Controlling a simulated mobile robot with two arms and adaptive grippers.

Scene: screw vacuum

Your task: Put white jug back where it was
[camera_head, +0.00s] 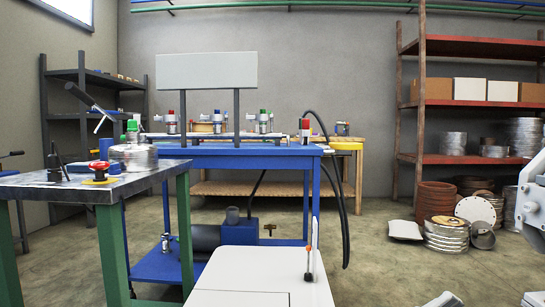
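I cannot make out a clearly white jug. A rounded, shiny grey-clear vessel (134,156) with a green cap stands upright on the dark-topped table (60,192) at the left. I cannot tell if it is the jug. White parts of my arm show at the right edge, with no fingers visible. Neither gripper is in view, and nothing is seen held.
A red knob on a yellow base (98,172) sits beside the vessel. A blue bench (240,151) with a panel and small valve-like devices stands mid-view. A black hose (335,190) hangs at its right.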

